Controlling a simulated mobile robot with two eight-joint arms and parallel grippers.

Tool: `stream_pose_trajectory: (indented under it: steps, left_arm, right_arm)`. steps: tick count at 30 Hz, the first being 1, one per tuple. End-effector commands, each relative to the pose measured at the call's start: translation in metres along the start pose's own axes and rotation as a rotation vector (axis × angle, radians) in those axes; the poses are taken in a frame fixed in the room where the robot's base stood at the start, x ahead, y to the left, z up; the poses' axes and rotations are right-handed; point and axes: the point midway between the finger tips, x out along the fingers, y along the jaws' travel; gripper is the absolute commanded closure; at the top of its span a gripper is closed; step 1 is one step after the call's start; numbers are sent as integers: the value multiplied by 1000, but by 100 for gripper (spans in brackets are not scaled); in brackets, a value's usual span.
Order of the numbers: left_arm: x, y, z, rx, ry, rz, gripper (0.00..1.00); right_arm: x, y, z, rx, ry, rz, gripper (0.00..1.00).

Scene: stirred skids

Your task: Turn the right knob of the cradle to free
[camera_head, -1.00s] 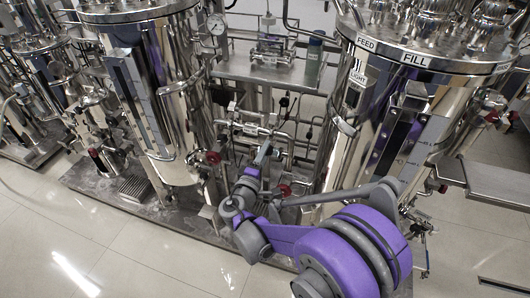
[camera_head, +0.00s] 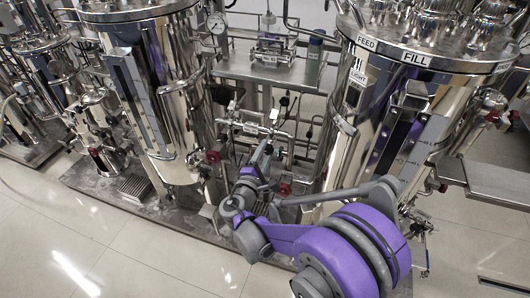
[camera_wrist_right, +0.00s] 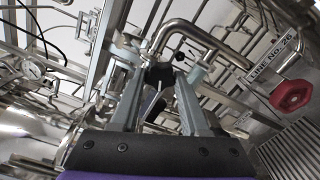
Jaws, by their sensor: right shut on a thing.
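My right gripper (camera_head: 270,140) is in the middle of the head view, among the pipes between two steel vessels. In the right wrist view, its two grey fingers (camera_wrist_right: 158,88) are shut on a dark knob-like piece (camera_wrist_right: 160,73), which sits between the tips with a thin pale rod below it. A metal fixture (camera_head: 272,52) lies on the shelf behind; I cannot tell whether it is the cradle. The position of the knob's setting cannot be read. My left gripper is not in view.
Steel vessels stand left (camera_head: 165,110) and right (camera_head: 400,110). A red valve handle (camera_wrist_right: 291,95) is right of the fingers in the wrist view, beside a bent pipe (camera_wrist_right: 200,38). Pipes crowd the gripper. The tiled floor (camera_head: 130,245) in front is clear.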

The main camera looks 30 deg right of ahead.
Motion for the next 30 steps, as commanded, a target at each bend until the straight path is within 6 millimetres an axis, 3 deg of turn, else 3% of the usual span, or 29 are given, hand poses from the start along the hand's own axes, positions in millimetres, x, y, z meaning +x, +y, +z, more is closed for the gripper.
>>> stream_pose_trajectory:
  steps: [6, 7, 12, 23, 30]
  left_arm:
    - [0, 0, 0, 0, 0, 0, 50]
    - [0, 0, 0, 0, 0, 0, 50]
    - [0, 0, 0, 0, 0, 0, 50]
    - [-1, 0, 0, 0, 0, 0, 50]
    - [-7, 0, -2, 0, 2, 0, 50]
  right_arm:
    - [-1, -2, 0, 4, 1, -4, 100]
    - [-1, -2, 0, 4, 1, -4, 53]
    - [-1, -1, 0, 3, 1, -3, 26]
    - [-6, 0, 0, 2, 2, -1, 26]
    - [-48, 1, -1, 3, 5, -1, 26]
